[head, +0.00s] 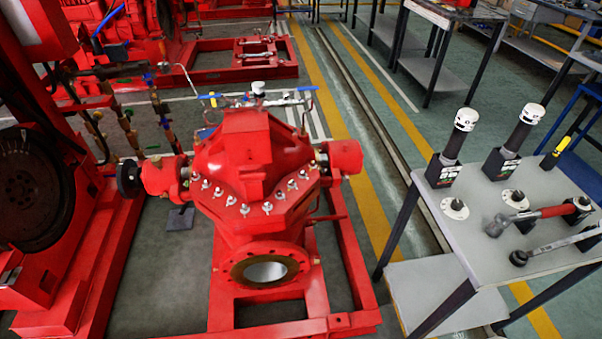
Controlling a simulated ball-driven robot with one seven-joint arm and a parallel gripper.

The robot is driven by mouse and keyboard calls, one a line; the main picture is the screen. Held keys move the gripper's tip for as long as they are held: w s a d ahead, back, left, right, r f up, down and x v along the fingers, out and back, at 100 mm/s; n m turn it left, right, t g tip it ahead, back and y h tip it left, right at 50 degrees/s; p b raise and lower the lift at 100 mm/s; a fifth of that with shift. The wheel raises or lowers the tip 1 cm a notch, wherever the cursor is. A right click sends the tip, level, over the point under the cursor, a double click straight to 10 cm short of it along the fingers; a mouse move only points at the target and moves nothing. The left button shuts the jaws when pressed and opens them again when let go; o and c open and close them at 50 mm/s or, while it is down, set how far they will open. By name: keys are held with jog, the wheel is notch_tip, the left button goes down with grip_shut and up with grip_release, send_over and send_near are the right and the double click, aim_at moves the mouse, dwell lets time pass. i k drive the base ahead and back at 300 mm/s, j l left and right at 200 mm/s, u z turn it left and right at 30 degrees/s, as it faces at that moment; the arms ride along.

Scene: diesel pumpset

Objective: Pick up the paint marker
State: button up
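A yellow and black pen-like object (556,152), which looks like the paint marker, is on the grey table (468,225) at the right of the head view. It is tilted, with its yellow part up and its dark end toward the tabletop. It is near the table's far edge, behind the red-handled tool. What holds it up at that angle cannot be made out. My gripper is not in view.
Two black posts with white tops (458,140) (518,135) stand on the table. A red-handled tool (540,215), a wrench-like bar (555,245) and small round white-and-black pieces (455,208) lie nearby. A red pump (252,170) fills the middle.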

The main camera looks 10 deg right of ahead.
aim_at(562, 145)
jog(key=z, duration=1.35)
jog(key=i+l, duration=0.1)
